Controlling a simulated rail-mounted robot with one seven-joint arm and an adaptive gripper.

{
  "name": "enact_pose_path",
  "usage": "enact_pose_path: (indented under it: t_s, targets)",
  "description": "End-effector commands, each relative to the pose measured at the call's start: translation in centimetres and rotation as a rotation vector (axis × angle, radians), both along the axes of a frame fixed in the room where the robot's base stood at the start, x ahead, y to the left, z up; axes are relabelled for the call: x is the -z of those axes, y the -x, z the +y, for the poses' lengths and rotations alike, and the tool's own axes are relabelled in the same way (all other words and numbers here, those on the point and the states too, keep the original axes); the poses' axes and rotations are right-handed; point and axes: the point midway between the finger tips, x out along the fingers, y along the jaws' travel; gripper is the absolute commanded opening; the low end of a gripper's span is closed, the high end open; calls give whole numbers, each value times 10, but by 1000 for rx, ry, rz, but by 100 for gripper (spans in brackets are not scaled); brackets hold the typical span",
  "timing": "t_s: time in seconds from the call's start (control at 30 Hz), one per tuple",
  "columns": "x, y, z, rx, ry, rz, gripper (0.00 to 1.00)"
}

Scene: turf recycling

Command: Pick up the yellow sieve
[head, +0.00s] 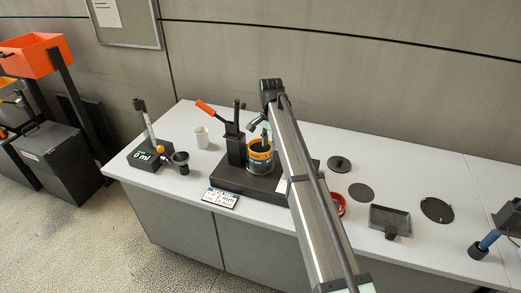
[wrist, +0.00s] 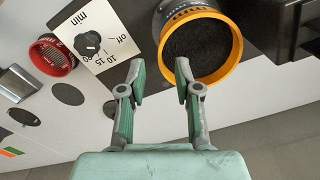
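The yellow sieve (head: 261,147) is the yellow-orange ring on top of a stack on the dark shaker base (head: 232,181) in the head view. In the wrist view its yellow rim (wrist: 234,52) circles dark granular material, at the upper right. Blue-grey rings show below the yellow one. My gripper (wrist: 160,72) is open, with nothing between its fingers. Its right fingertip appears near the left edge of the yellow rim; I cannot tell whether they touch. In the head view my arm hides part of the shaker base, and the gripper is only partly visible above the sieve.
A timer dial (wrist: 87,43) is on the shaker base. A lever press with an orange handle (head: 205,107) stands just left of the stack. A red sieve (head: 338,204), dark discs (head: 361,192) and a tray (head: 390,217) lie on the right. A white cup (head: 201,137) stands left.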

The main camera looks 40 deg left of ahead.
Motion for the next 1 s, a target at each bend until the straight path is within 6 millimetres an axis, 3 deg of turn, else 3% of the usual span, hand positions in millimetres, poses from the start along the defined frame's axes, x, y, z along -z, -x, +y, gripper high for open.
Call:
enact_pose_path:
  t_s: [0.23,0.5,0.6,1.0]
  targets:
    - [30,0,-1,0,2,1,33]
    - [34,0,0,0,0,0,33]
    - [34,0,0,0,0,0,0]
    - [33,0,0,0,0,0,0]
